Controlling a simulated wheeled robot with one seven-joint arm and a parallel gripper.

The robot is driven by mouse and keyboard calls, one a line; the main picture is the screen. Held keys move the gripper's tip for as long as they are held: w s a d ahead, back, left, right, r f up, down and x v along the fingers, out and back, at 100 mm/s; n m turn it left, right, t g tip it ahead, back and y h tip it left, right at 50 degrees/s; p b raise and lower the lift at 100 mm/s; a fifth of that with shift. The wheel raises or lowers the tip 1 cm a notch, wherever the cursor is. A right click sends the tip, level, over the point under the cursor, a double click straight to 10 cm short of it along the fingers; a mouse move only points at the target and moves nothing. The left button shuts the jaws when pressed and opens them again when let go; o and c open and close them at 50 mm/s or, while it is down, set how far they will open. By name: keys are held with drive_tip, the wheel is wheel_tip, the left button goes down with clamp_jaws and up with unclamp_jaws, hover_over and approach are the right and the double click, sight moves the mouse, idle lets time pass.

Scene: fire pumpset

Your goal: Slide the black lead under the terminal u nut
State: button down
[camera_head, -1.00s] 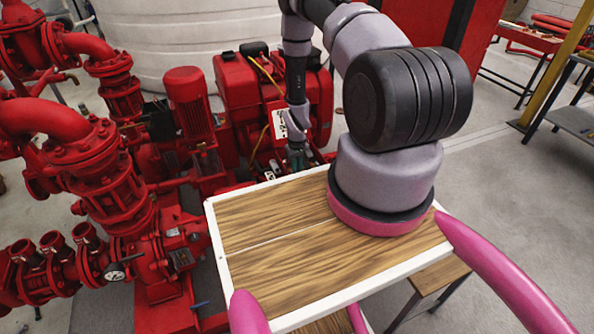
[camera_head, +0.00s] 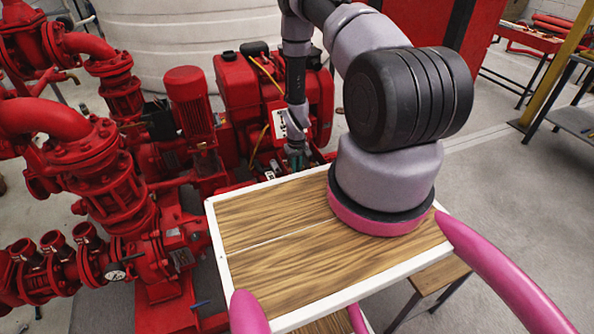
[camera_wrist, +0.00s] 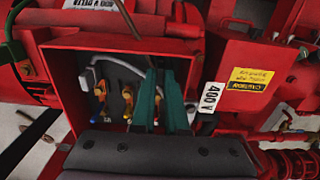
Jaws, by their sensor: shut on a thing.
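My gripper (camera_wrist: 161,100) has dark teal fingers close together inside an open red terminal box (camera_wrist: 190,68). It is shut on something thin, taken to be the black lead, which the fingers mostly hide. Three brass-coloured terminals show in a row: the left one (camera_wrist: 100,92), the middle one (camera_wrist: 127,97), and one partly behind the fingers. I cannot tell which terminal is u, or whether the black lead touches a nut. In the head view my gripper (camera_head: 296,158) is small, beyond the board's far edge.
A yellow warning label (camera_wrist: 247,80) and a "400 V" label (camera_wrist: 210,97) sit right of the box. Red pumps and pipes (camera_head: 95,160) crowd the left. A wooden board with a white rim (camera_head: 210,235) lies in front.

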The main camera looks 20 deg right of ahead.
drive_tip(key=shift+w, duration=0.9)
drive_tip(key=c, duration=0.5)
unclamp_jaws()
drive_tip(key=shift+c, duration=0.2)
drive_tip(key=shift+a+r, duration=0.15)
drive_tip(key=shift+r, duration=1.3)
wheel_tip(320, 180, up, 6)
